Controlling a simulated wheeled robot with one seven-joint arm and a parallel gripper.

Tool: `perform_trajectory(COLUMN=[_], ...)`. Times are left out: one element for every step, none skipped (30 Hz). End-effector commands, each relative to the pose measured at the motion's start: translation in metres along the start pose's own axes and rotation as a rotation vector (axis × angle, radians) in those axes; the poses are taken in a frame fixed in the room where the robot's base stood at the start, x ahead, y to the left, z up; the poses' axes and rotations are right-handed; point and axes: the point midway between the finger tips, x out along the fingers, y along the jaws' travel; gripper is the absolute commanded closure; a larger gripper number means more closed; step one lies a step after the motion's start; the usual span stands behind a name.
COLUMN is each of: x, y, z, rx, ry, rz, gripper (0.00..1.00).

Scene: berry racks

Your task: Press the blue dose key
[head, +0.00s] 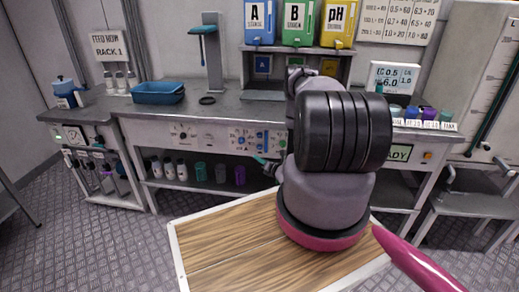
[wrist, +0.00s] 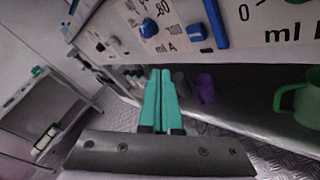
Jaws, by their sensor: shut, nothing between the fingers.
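The dose panel (head: 258,139) is on the front of the bench, left of my arm in the head view. In the wrist view it carries a round blue knob (wrist: 148,28), a small blue key (wrist: 196,33) and a long blue lever (wrist: 215,22); I cannot tell for certain which is the dose key. My gripper (wrist: 161,72) has teal fingers, shut and empty, just below the panel's lower edge and apart from the blue parts. In the head view its teal fingers (head: 262,160) show small beside my arm, which hides the panel's right end.
A blue tray (head: 158,93) and a grey stand (head: 212,60) are on the bench top. Blue, green and yellow containers (head: 298,24) sit on a shelf above. A green mug (wrist: 298,95) is at right in the wrist view.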

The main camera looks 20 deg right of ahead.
Motion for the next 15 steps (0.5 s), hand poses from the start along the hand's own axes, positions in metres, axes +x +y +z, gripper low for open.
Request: perform_trajectory(x=[0.006, 0.009, 0.013, 0.016, 0.019, 0.023, 0.025, 0.028, 0.031, 0.033, 0.035, 0.037, 0.038, 0.04, 0.041], y=[-0.003, -0.005, -0.008, -0.01, -0.013, -0.016, -0.018, -0.02, -0.022, -0.024, -0.025, -0.027, -0.028, -0.029, -0.029], z=[0.004, 0.006, 0.009, 0.011, 0.013, 0.016, 0.018, 0.02, 0.022, 0.024, 0.025, 0.027, 0.028, 0.028, 0.029], rx=[-0.004, -0.005, -0.003, -0.004, -0.004, -0.004, -0.004, -0.003, -0.002, -0.002, -0.002, -0.002, -0.001, -0.001, -0.001], ry=[0.0, -0.001, -0.001, 0.0, 0.0, 0.0, 0.0, -0.001, -0.001, -0.001, 0.0, 0.0, 0.0, 0.001, 0.001], rz=[0.002, 0.002, 0.002, 0.002, 0.003, 0.002, 0.001, 0.001, 0.001, 0.001, 0.001, 0.001, 0.001, 0.001, 0.001], gripper=[1.0, 1.0, 1.0, 1.0, 1.0, 1.0, 1.0, 1.0, 1.0, 1.0, 1.0, 1.0, 1.0, 1.0, 1.0])
